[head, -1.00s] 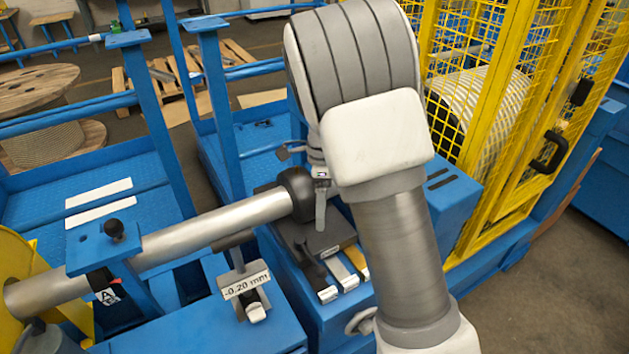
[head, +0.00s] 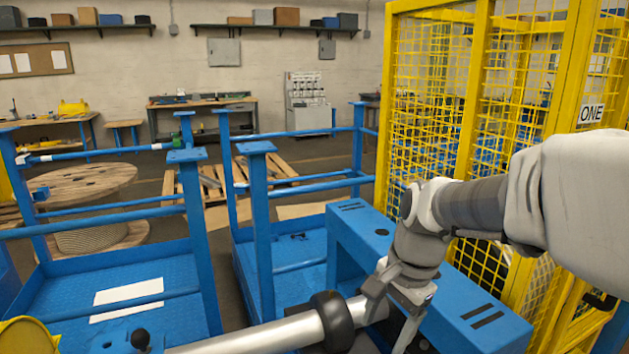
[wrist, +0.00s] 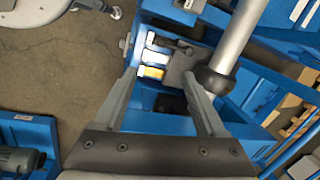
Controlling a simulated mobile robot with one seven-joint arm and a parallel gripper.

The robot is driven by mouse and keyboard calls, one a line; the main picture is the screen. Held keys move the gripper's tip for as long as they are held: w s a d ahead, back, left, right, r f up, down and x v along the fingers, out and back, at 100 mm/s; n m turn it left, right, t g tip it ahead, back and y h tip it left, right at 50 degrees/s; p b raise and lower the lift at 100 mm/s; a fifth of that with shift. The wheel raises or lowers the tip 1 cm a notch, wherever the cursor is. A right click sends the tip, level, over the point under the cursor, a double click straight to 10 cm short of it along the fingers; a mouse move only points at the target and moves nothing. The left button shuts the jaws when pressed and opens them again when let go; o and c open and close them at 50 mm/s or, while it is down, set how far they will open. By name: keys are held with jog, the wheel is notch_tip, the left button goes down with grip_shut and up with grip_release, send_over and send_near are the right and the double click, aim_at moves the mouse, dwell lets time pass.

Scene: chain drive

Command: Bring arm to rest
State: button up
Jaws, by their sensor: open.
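My gripper (head: 392,325) hangs pointing down at the right end of the steel shaft (head: 250,338) in the head view. In the wrist view, my gripper's two fingers (wrist: 160,77) stand wide apart with nothing held between them. The collar also shows in the head view (head: 331,318). My arm comes in from the right, its links partly hiding the blue bench and cage.
A yellow mesh cage (head: 440,110) stands behind and beside my arm on the right. A blue bench (head: 375,235) is just below the arm. Blue posts and rails (head: 195,235) stand on the left. Pallets (head: 225,185) and a wooden spool (head: 85,185) lie further back.

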jog(key=s+d+r+n+t+h, duration=0.1)
jog(key=s+r+n+t, duration=0.3)
jog(key=s+n, duration=0.6)
jog(key=shift+s+d+r+n+h+p, duration=0.35)
jog(key=shift+s+d+r, duration=0.45)
jog(key=shift+s, duration=0.65)
jog(key=shift+d+f, duration=0.1)
